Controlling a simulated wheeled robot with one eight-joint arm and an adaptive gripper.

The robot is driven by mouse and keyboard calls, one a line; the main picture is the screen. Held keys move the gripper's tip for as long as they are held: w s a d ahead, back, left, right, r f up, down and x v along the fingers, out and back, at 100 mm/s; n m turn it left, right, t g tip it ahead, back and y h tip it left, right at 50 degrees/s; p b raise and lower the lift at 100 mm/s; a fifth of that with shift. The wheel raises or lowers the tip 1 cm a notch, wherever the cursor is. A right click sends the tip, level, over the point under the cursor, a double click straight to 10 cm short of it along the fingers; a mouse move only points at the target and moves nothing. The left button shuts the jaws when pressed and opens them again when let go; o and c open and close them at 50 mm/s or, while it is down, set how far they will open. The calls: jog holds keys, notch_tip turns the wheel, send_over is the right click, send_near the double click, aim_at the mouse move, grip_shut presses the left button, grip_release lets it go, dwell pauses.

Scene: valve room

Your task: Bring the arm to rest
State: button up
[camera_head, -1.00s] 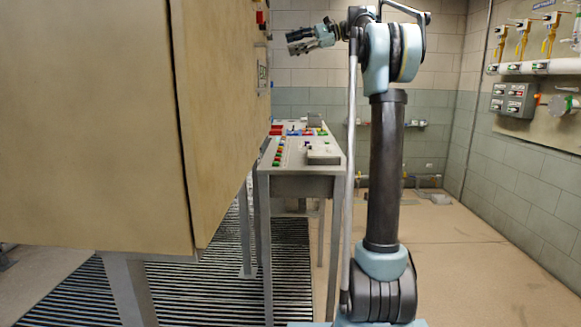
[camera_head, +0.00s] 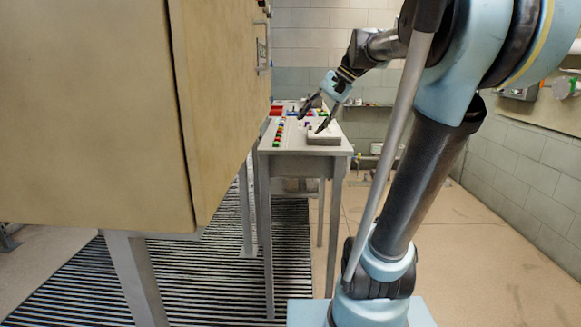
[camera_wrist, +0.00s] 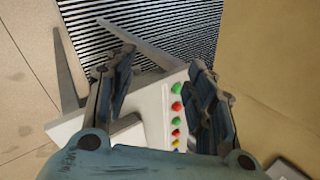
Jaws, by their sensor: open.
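My gripper (camera_head: 314,117) is open and empty. In the head view it hangs in front of or over the grey control desk (camera_head: 300,163), fingers pointing down; I cannot tell the exact gap. My arm leans to the right in the head view and bends back left at the elbow toward the desk. In the wrist view the open fingers (camera_wrist: 160,95) frame the desk top (camera_wrist: 152,108) and its column of green, red and yellow buttons (camera_wrist: 176,106). Nothing lies between the fingertips in their grasp.
A large tan cabinet (camera_head: 90,120) fills the left of the head view, close beside the desk. A striped floor grating (camera_head: 215,270) lies below them. A tiled wall (camera_head: 530,160) with valve fittings (camera_head: 562,87) stands at the right. The floor (camera_head: 480,260) between is clear.

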jog(key=s+d+f+n+h, duration=0.1)
jog(key=s+d+f, duration=0.3)
jog(key=f, duration=0.6)
jog(key=s+d+f+n+h, duration=0.1)
jog(key=s+d+f+h, duration=0.2)
jog(key=s+f, duration=0.6)
jog(key=s+d+f+n+h, duration=0.2)
jog(key=s+d+f, duration=0.2)
jog(key=f, duration=0.7)
jog(key=s, duration=0.2)
jog(key=shift+s+d+f+t+h, duration=0.3)
jog(key=shift+s+d+f+t, duration=0.05)
jog(key=shift+s+d+t, duration=0.05)
